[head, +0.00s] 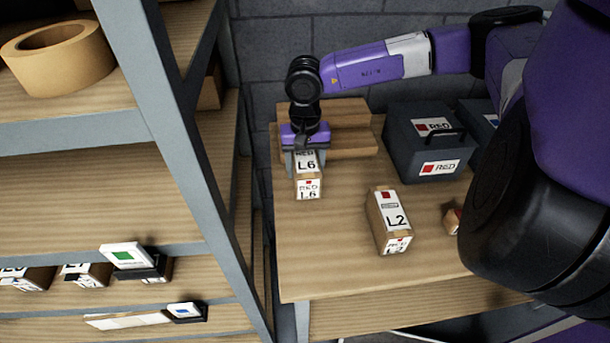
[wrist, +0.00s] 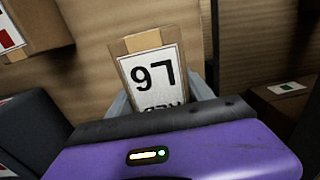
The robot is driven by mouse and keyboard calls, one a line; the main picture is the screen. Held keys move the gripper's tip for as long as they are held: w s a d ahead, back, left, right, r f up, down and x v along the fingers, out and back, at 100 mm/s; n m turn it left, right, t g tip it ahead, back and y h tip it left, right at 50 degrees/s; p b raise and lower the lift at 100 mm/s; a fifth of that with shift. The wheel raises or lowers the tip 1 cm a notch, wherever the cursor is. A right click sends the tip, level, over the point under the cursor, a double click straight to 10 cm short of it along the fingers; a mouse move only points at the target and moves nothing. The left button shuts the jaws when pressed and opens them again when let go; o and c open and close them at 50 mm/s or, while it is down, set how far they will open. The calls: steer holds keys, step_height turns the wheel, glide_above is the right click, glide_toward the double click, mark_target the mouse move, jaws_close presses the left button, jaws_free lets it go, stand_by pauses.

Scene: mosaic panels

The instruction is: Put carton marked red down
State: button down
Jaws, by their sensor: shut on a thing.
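A small cardboard carton with a white label reading RED and L6 (head: 308,187) is in my gripper (head: 302,162), at the left part of the wooden table (head: 340,265). My gripper points down and its fingers are shut on the carton's sides. In the wrist view the carton (wrist: 152,75) sits between the fingers, its label upside down. The carton is at or just above the tabletop; I cannot tell whether it touches. A second carton marked L2 (head: 390,222) stands on the table to the right.
A wooden block or box (head: 345,125) stands behind my gripper. A dark case marked RED (head: 430,142) is at the back right. A grey-framed shelf (head: 160,110) stands left, holding a tape roll (head: 88,58). The table's front left is clear.

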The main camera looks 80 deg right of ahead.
steer(key=shift+f+p, duration=0.35)
steer(key=shift+f, duration=1.65)
steer(key=shift+f, duration=0.15)
steer(key=shift+c, duration=2)
jaws_free()
steer(key=shift+r, duration=0.65)
step_height(320, 180, up, 11)
steer(key=b, duration=0.2)
steer(key=shift+b, duration=0.4)
